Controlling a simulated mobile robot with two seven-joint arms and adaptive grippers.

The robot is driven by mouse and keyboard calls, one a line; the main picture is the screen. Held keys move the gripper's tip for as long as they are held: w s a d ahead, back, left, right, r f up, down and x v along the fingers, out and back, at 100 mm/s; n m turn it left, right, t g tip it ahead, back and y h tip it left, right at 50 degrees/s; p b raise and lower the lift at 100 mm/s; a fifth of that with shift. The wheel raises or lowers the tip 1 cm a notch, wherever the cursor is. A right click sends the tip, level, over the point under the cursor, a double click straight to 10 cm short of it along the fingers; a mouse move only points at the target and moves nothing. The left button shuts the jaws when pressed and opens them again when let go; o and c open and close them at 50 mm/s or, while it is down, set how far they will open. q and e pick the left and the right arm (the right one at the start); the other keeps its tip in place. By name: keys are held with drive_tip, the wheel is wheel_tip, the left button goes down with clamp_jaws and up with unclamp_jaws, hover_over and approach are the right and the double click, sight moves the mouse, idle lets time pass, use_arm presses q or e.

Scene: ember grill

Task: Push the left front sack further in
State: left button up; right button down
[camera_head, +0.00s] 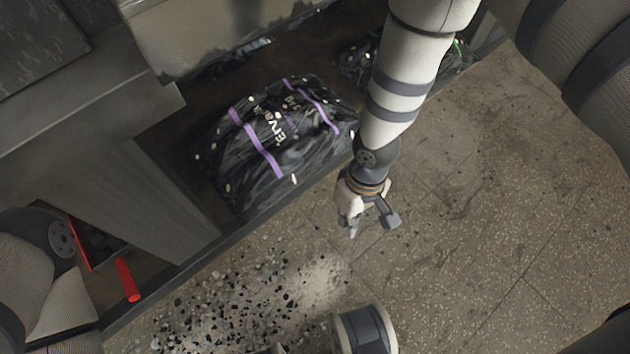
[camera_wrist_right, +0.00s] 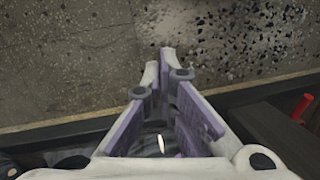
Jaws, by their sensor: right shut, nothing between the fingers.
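The left front sack (camera_head: 262,150) is black and shiny with purple stripes and white lettering. It lies on the dark shelf under the grill, left of my right arm in the head view, close to the shelf's front edge. My right gripper (camera_head: 370,220) hangs over the floor just outside that edge, to the right of the sack and apart from it. In the right wrist view the gripper (camera_wrist_right: 165,58) has its fingers together at the tips, with nothing between them. A small part of a dark sack shows at that view's lower left.
Another dark sack (camera_head: 354,62) lies further right, partly behind my right arm. A grey slanted support (camera_head: 150,190) stands left of the left front sack. A red-handled tool (camera_head: 127,280) lies at lower left. Dark crumbs (camera_head: 235,305) litter the floor; floor to the right is clear.

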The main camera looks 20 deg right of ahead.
drive_tip(key=w+d+f+n+t+h+b, duration=0.1)
drive_tip(key=w+f+b, duration=0.1)
drive_tip(key=w, duration=0.5)
drive_tip(key=w+f+t+h+b, duration=0.1)
drive_tip(key=w+f+b, duration=0.15)
drive_tip(key=w, duration=0.45)
use_arm(q)
drive_tip(key=s+f+g+b, duration=0.2)
drive_tip(key=s+f+b, duration=0.2)
drive_tip(key=f, duration=0.6)
drive_tip(key=shift+a+f+b, duration=0.15)
drive_tip(key=shift+b, duration=0.9)
use_arm(e)
drive_tip(key=w+a+f, duration=0.1)
drive_tip(key=w+f, duration=0.2)
drive_tip(key=f, duration=0.5)
drive_tip(key=shift+w+f, duration=0.15)
drive_tip(key=shift+f, duration=0.15)
use_arm(q)
drive_tip(key=shift+s, duration=0.1)
